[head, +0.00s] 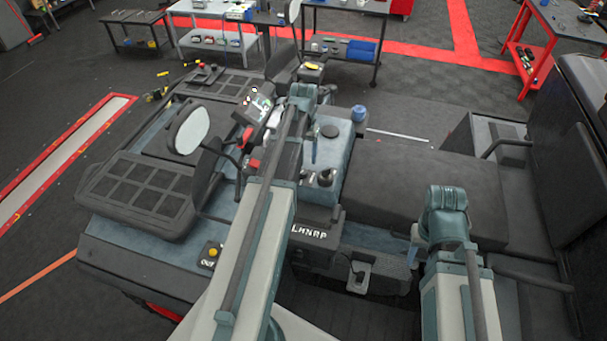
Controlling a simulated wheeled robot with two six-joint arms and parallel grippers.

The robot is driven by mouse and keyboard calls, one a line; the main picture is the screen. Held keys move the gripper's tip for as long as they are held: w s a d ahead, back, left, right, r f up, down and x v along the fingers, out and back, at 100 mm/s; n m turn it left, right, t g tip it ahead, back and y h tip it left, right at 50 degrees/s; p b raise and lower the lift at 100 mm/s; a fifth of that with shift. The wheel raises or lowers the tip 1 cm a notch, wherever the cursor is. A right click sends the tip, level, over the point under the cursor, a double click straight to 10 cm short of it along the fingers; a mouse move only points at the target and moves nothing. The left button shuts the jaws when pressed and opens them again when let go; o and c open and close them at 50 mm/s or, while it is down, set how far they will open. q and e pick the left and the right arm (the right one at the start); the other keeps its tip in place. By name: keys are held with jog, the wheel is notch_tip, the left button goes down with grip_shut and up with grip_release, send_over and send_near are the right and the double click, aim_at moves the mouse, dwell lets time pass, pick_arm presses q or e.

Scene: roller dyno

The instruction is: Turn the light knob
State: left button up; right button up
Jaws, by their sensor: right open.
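The vehicle's console (338,150) runs through the middle of the head view. It carries a black knob (325,177), a round black cap (329,131) and a lettered selector plate (309,232). A yellow knob (212,252) sits on the left-hand panel above the letters "OUT". I cannot tell which control is the light knob. My right gripper (413,250) shows only in small part, left of my right arm's elbow, open and apart from these knobs. My left arm crosses the console and hides part of it; its gripper is not visible.
A dark seat (419,192) fills the right middle. A pedal-like box (360,276) lies in the footwell. Workbenches (345,8) stand behind, with open floor at left.

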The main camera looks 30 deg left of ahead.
aim_at(303, 171)
pick_arm(q)
notch_tip(303, 171, down, 6)
jog(key=b, duration=0.4)
jog(key=shift+r+b, duration=0.1)
jog(key=shift+b, duration=0.25)
grip_shut()
